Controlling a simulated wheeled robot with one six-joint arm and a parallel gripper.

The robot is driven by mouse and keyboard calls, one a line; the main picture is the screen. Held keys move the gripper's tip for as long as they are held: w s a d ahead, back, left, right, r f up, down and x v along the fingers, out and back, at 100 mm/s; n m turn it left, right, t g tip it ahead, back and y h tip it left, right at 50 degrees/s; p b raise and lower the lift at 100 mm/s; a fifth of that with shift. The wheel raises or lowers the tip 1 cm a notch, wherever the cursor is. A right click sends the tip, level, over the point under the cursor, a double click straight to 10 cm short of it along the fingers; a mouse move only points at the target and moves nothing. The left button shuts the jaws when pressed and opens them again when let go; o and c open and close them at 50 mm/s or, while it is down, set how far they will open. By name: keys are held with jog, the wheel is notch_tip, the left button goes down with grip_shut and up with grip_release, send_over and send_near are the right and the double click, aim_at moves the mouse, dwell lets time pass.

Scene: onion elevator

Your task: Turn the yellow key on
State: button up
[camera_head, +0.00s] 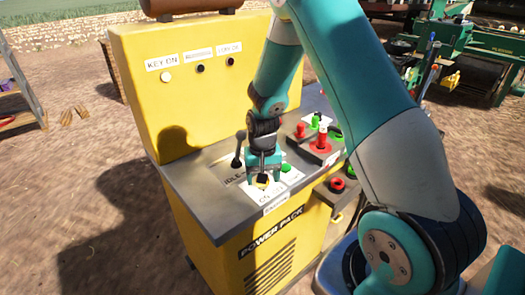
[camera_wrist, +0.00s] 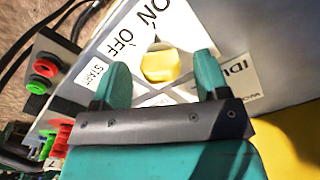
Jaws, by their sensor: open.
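The yellow key (camera_wrist: 160,66) shows as a yellow round shape between the two teal fingers of my gripper (camera_wrist: 164,72) in the wrist view. A dark pointed tip beside it points toward the panel lettering, near ON and OFF. My gripper is open, one finger on either side of the key, with gaps visible. In the head view my gripper (camera_head: 264,178) points down over the key (camera_head: 262,179) on the grey control panel (camera_head: 205,187) of the yellow power pack. The key is partly hidden there. The KEY ON lamp (camera_head: 166,76) looks white; the two lamps beside it look dark.
A black lever (camera_head: 238,150) stands left of my gripper by the IDLE label. A green button (camera_head: 286,168) is close on its right. Red and green controls (camera_head: 320,145) lie farther right. The yellow back panel (camera_head: 190,105) rises behind.

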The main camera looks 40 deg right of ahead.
notch_tip(320, 180, up, 16)
jog(key=shift+b, duration=0.3)
jog(key=shift+f, duration=0.1)
jog(key=s+a+r+n+y, duration=0.1)
jog(key=s+a+r+n, duration=0.1)
jog(key=s+a+n, duration=0.2)
jog(key=s+a+r+n+y, duration=0.1)
jog(key=s+a+r+n, duration=0.2)
jog(key=s+a, duration=0.7)
jog(key=s+a+r+n+y, duration=0.2)
jog(key=s+a+n, duration=0.4)
jog(key=s+a, duration=0.1)
jog(key=shift+s+a+r, duration=0.25)
jog(key=shift+s+a, duration=0.1)
jog(key=shift+a, duration=0.25)
jog(key=shift+c, duration=0.5)
